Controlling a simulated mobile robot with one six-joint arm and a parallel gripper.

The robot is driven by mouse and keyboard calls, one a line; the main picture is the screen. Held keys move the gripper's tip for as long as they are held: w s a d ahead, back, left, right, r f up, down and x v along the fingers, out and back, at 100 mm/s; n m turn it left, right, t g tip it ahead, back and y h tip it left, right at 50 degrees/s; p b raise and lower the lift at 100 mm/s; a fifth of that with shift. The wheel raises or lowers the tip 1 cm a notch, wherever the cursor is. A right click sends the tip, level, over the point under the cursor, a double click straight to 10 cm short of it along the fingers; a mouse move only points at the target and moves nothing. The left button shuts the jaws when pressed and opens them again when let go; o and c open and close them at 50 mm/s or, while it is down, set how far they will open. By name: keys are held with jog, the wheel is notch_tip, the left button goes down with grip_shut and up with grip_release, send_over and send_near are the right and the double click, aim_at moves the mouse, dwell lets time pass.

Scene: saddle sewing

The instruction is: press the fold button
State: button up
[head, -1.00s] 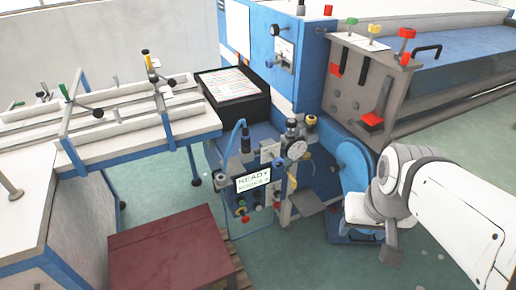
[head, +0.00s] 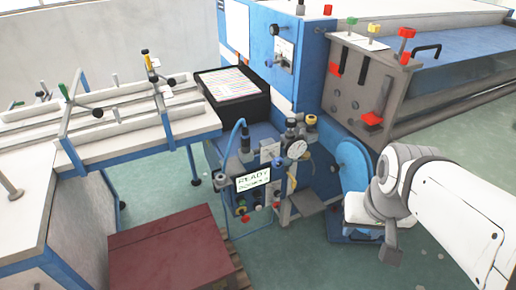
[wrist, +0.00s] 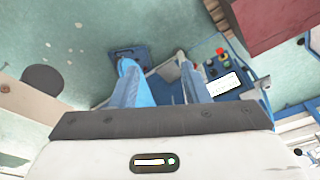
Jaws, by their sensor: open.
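The control box carries a display (head: 253,181) whose top line reads READY; the lower line is too small to read surely. Below it sit several small buttons, among them a red button (head: 245,219) and a yellow one (head: 258,208). I cannot read which is the fold button. In the wrist view the display (wrist: 224,84) and the red button (wrist: 220,51) are at the upper right, ahead of my gripper (wrist: 155,123) and apart from it. In the head view my arm is at the right, well away from the buttons.
A maroon box (head: 172,250) stands on the floor left of the control box. A pressure gauge (head: 297,149), a blue guard (head: 354,165) and a grey ledge (head: 308,201) lie between the buttons and my arm. A black tray (head: 235,108) of printed sheets is above.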

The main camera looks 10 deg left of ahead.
grip_shut()
dwell(1.4)
